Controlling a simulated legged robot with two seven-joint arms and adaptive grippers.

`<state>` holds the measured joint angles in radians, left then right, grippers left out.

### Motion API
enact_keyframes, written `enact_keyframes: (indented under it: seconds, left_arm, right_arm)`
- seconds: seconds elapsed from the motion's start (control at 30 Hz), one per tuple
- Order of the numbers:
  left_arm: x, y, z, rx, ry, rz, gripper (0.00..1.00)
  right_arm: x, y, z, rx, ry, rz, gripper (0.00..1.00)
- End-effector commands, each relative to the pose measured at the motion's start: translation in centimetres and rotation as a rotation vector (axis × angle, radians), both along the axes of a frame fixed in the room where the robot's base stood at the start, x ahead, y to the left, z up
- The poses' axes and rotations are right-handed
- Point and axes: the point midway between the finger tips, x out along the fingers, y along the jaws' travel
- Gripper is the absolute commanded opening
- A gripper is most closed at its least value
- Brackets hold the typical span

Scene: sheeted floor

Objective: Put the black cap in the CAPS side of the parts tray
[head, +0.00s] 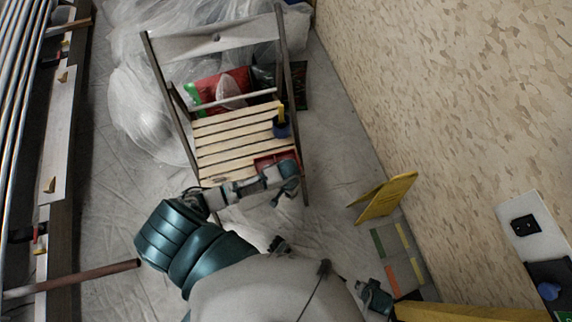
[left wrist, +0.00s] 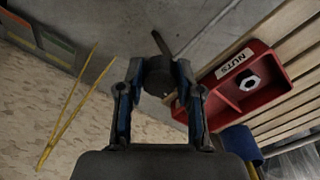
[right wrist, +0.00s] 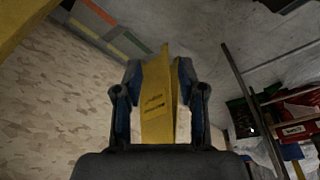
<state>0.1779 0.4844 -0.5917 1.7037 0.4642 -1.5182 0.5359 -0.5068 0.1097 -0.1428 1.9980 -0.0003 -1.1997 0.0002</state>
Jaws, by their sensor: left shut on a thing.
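My left gripper (head: 289,183) is at the front right corner of the slatted chair seat, beside the red parts tray (head: 262,160). In the left wrist view, its fingers (left wrist: 160,72) are shut on the small dark black cap (left wrist: 158,80). The cap is held off the tray's edge, over the floor in that view. The tray (left wrist: 288,72) has a NUTS label and a metal nut in that side. The other compartment is partly behind a finger, and no CAPS label is readable. My right gripper (right wrist: 158,75) is open and empty.
The wooden chair (head: 235,145) bears the tray and a blue thing with a yellow handle (head: 281,127). A yellow folding sign (head: 385,198) stands at the right, near the wall. Plastic sheeting (head: 145,105) lies behind the chair. Sheeted floor is open between chair and sign.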

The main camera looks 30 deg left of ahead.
Motion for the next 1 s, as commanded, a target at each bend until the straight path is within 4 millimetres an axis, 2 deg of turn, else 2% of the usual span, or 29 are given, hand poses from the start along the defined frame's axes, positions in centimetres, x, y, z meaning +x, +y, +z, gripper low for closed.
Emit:
enact_keyframes:
  seconds: [0.07,0.17,0.27,0.6,0.7,0.87,1.0]
  left_arm:
    - [-0.4,0.4,-0.4,0.004,0.002,-0.001,0.00]
    - [0.6,1.3,-1.0,0.007,0.001,-0.001,0.00]
    - [2.8,2.7,-1.4,0.007,0.001,0.000,0.00]
    - [10.8,8.0,-2.4,0.006,0.004,0.000,0.00]
    - [11.8,8.6,-2.3,0.005,0.004,-0.001,0.00]
    - [12.6,9.0,-2.3,0.004,0.003,-0.002,0.00]
    - [12.5,9.0,-3.6,0.004,0.005,-0.002,0.00]
  right_arm:
    - [-0.4,-0.1,0.0,-0.004,0.020,-0.001,0.40]
    - [-0.6,-0.2,0.6,-0.006,0.025,-0.004,0.40]
    - [-0.5,-0.2,2.3,-0.005,0.019,-0.005,0.40]
    - [-1.3,-0.4,10.1,0.002,-0.024,-0.008,0.40]
    - [0.8,0.2,10.0,0.023,-0.118,-0.003,0.40]
    - [2.4,0.7,10.2,0.040,-0.190,0.002,0.40]
    - [4.3,1.4,10.3,0.063,-0.284,0.008,0.40]
